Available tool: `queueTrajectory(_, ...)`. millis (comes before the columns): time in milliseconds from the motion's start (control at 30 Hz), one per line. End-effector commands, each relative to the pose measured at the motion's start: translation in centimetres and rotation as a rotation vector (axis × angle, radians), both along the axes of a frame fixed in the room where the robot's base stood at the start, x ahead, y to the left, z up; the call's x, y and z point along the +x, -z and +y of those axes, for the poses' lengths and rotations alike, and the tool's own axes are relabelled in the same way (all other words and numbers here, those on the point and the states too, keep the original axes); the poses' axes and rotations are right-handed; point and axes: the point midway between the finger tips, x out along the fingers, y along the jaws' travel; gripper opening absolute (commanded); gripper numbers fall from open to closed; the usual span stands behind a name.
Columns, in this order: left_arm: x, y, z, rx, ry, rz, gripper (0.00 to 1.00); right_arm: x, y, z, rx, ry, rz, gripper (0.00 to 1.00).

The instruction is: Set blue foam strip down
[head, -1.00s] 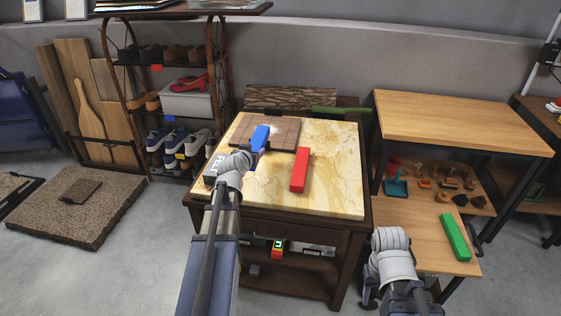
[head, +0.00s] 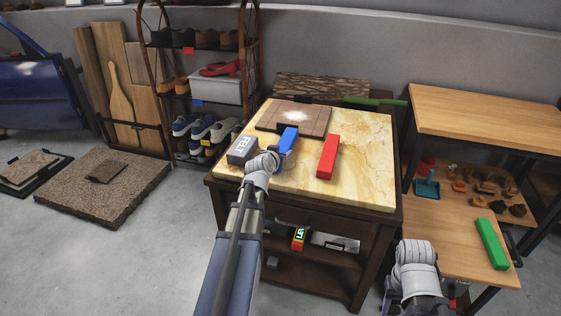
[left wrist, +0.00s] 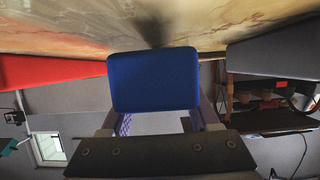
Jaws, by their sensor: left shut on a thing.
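The blue foam strip (head: 288,138) is over the stone-topped table, just in front of the dark board. My left gripper (head: 277,157) is shut on it. In the left wrist view the blue strip (left wrist: 154,81) sits between the fingers, its end face toward the camera. The tabletop (left wrist: 215,22) is close to the strip, with a dark shadow near it; I cannot tell whether they touch. My right arm is at the lower right of the head view, and its fingers cannot be made out.
A red block (head: 327,157) lies right of the strip, and a grey FELT block (head: 242,150) lies left. A brown board (head: 265,120) with a white patch is behind. Bare tabletop (head: 360,165) spreads at the right. A green block (head: 491,244) lies on the low wooden shelf.

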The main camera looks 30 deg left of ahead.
Motion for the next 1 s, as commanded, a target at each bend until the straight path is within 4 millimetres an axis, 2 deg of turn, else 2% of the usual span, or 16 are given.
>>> queueTrajectory(33,0.00,1.29,0.00,0.000,0.000,0.000,0.08,0.01,1.29,0.00,0.000,0.000,0.000,0.50)
queueTrajectory(100,0.00,1.70,0.00,0.000,0.000,0.000,0.08,0.00,1.70,-0.01,0.000,0.000,0.000,0.50)
queueTrajectory(500,0.00,1.91,0.00,0.000,0.000,0.000,0.08,0.01,1.90,-0.02,-0.001,0.000,0.000,0.50)
queueTrajectory(533,-0.01,1.87,0.00,0.000,0.000,0.000,0.63,0.01,1.87,-0.03,-0.001,0.000,0.000,0.50)
queueTrajectory(800,0.00,1.75,0.00,0.000,0.000,0.000,0.92,0.01,1.75,-0.03,-0.001,0.000,0.000,0.50)
queueTrajectory(1000,0.00,1.75,0.00,0.000,0.000,0.000,0.92,0.01,1.75,-0.03,-0.001,0.000,0.000,0.50)
